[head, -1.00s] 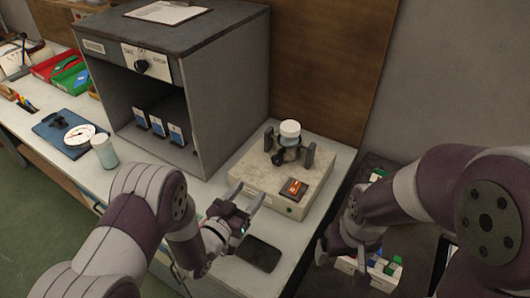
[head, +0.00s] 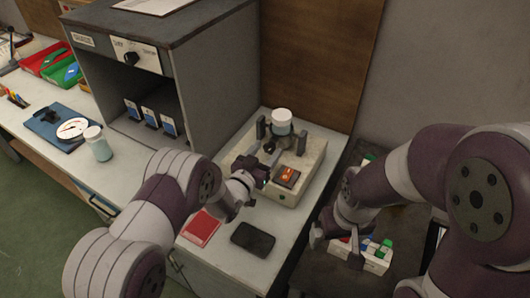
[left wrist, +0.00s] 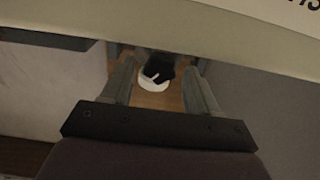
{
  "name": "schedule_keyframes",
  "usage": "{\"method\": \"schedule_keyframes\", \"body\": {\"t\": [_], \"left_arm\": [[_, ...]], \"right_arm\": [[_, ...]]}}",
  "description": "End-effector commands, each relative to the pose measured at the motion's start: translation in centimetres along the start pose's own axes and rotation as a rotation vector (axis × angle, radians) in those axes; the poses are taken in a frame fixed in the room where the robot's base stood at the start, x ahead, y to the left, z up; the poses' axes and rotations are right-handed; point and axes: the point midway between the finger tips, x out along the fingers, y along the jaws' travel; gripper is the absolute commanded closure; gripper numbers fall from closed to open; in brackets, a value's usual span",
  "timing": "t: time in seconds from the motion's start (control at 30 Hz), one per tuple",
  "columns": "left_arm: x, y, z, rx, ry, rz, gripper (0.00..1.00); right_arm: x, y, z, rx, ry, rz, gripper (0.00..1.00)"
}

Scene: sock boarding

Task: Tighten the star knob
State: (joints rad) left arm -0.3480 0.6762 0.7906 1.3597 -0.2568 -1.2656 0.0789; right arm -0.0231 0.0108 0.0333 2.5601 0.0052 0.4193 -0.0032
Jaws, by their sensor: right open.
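A dark knob (left wrist: 159,66), which I take for the star knob, shows between the left fingers in the left wrist view, in front of a white round thing. In the head view the clamp area of the beige machine (head: 309,167) is partly hidden by my left gripper (head: 267,159). A white-lidded jar (head: 282,122) stands there between dark posts. In the left wrist view the left gripper's fingers (left wrist: 162,75) are spread on either side of the knob; contact cannot be told. My right gripper (head: 328,232) is open and apart from the machine, at the right.
An orange-lit switch (head: 288,177) is on the machine's top. A dark phone-like slab (head: 253,239) and a red pad (head: 200,228) lie on the bench in front. A crate of colourful blocks (head: 374,263) is below the right arm. A grey cabinet (head: 215,95) stands left of the machine.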

Motion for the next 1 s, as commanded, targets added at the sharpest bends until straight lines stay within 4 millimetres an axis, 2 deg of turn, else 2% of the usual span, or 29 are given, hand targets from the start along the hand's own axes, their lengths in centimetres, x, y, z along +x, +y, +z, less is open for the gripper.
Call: {"method": "schedule_keyframes", "body": {"t": [0.03,0.13,0.17,0.57,1.0], "left_arm": [[0.0,0.0,0.0,0.000,0.000,0.000,0.56],[0.0,0.0,0.0,0.000,0.000,0.000,0.89],[0.0,0.0,0.0,0.000,0.000,0.000,0.95],[0.0,0.0,0.2,0.074,0.001,-0.001,0.95],[0.0,0.2,0.4,0.391,0.001,-0.007,0.95]], "right_arm": [[0.0,0.0,0.0,0.000,0.000,0.000,0.06],[0.0,0.0,0.0,0.000,0.000,0.000,0.06],[0.0,0.0,0.0,0.000,0.000,0.000,0.06],[0.9,0.0,0.1,0.000,0.000,0.000,0.06],[3.8,0.0,0.5,0.000,0.000,0.000,0.06]]}}
